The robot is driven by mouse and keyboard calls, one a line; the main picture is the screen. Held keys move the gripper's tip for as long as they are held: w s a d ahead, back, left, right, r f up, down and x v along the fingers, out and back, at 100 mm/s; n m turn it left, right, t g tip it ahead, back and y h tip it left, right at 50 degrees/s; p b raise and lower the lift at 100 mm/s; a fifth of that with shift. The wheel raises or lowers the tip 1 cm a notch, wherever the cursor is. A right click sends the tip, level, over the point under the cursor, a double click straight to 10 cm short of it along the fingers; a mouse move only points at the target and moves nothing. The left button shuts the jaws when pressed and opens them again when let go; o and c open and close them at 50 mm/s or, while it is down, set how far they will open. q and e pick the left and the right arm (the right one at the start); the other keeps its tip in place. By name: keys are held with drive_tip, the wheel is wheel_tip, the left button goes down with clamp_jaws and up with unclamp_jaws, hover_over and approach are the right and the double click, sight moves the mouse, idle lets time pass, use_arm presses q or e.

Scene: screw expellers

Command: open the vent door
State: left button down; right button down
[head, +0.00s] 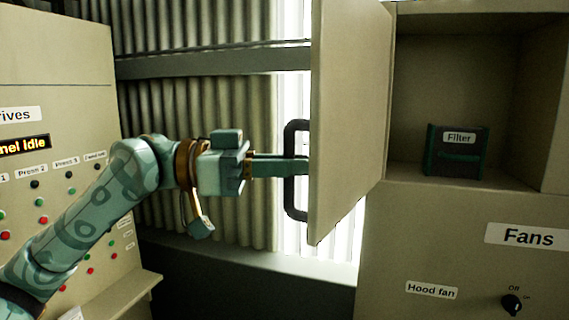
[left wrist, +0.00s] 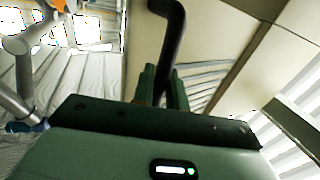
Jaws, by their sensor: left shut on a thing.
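The vent door (head: 350,100) is a beige panel swung wide open on the cabinet in the head view, its edge toward me. Its dark, bracket-shaped handle (head: 292,208) is on the left face of the door. My left gripper (head: 300,167) reaches in from the left and is shut on the handle. In the left wrist view the fingers (left wrist: 161,88) close around the dark handle bar (left wrist: 172,40). The open compartment (head: 480,60) holds a dark green box labelled Filter (head: 457,151). My right gripper is not in view.
A panel with coloured buttons (head: 55,100) stands at the left, with a ledge at its base. Below the compartment is a cabinet front labelled Fans (head: 527,237), with a Hood fan knob (head: 512,303). A corrugated wall (head: 220,110) with a horizontal rail is behind my arm.

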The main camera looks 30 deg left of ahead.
use_arm(q)
drive_tip(key=c, duration=1.6)
unclamp_jaws()
drive_tip(key=shift+o, duration=0.5)
drive_tip(key=shift+w, duration=0.2)
drive_tip(key=shift+s, duration=0.1)
drive_tip(key=b+v, duration=1)
drive_tip(key=v, duration=0.6)
drive_tip(key=shift+a+f, duration=0.1)
